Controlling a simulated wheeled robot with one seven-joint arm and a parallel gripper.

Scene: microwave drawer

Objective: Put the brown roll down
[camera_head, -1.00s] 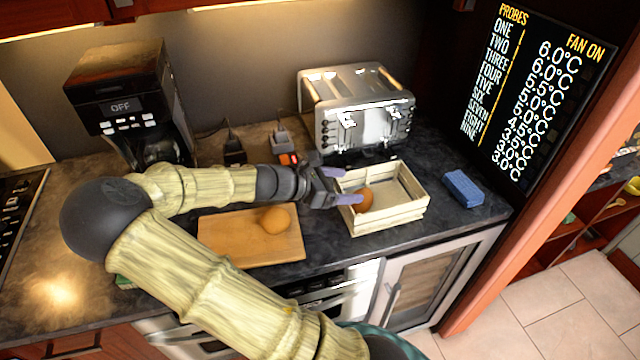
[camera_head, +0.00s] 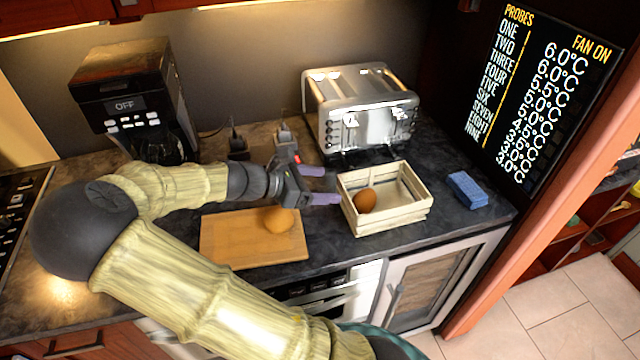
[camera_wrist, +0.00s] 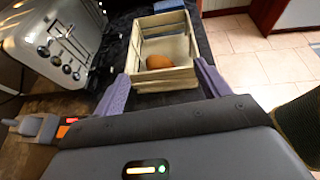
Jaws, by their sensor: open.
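A brown roll (camera_head: 365,200) rests inside a pale wooden crate (camera_head: 392,222), near the crate's left side. It also shows in the wrist view (camera_wrist: 159,62), lying in the near part of the crate (camera_wrist: 165,80). My gripper (camera_head: 330,185) is open and empty, just left of the crate and apart from the roll. Its two purple fingers show in the wrist view on either side of the crate's near end. A second, lighter brown roll (camera_head: 279,220) lies on a wooden cutting board (camera_head: 235,240), partly beneath my wrist in the head view.
A silver toaster (camera_head: 362,110) stands behind the crate, and a black coffee maker (camera_head: 130,100) is at the back left. A blue sponge (camera_head: 467,190) lies right of the crate on the dark counter. The counter's front edge runs just before the crate and board.

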